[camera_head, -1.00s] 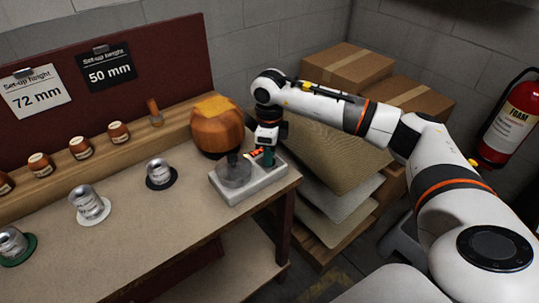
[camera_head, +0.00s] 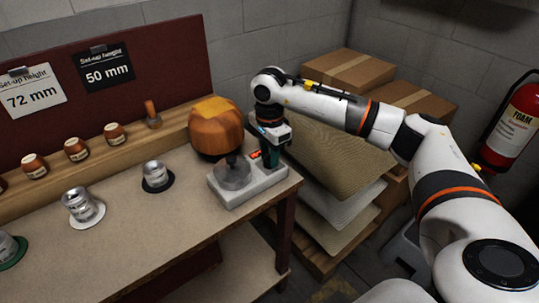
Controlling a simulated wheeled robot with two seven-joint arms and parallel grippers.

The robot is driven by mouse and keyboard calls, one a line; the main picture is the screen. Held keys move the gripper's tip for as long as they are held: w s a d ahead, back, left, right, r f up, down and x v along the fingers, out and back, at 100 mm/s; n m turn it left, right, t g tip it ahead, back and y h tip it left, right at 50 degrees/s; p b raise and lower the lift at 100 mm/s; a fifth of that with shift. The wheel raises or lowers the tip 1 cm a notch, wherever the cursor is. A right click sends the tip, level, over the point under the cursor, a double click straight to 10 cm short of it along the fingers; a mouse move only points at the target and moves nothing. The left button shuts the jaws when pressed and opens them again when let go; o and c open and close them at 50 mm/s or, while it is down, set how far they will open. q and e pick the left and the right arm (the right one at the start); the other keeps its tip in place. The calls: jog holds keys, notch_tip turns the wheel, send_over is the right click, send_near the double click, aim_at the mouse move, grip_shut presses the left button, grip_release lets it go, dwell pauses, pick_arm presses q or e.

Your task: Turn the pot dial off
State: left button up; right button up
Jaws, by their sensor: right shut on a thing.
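The pot (camera_head: 233,174) is a round metal vessel on a light grey base (camera_head: 250,186) at the right end of the workbench. A small red display (camera_head: 255,155) shows on the base beside the vessel. My right gripper (camera_head: 270,163) points down at the base's back right part, just right of the display. It is shut on the pot dial, which its fingers hide, so the dial's setting cannot be read. My left gripper is not in view.
A wooden hat block (camera_head: 216,128) stands close behind the pot. Metal cans (camera_head: 82,205) and (camera_head: 157,175) stand on the workbench (camera_head: 150,235). Cardboard boxes (camera_head: 348,68) and stacked sheets are right of the bench. A fire extinguisher (camera_head: 513,120) hangs at far right.

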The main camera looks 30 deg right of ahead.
aim_at(269, 157)
jog(key=shift+w+r+n, duration=0.1)
jog(key=shift+r+n, duration=0.05)
jog(key=shift+n, duration=0.15)
dwell(0.4)
jog(key=o, duration=1)
notch_tip(269, 157, up, 12)
jog(key=shift+f, duration=0.1)
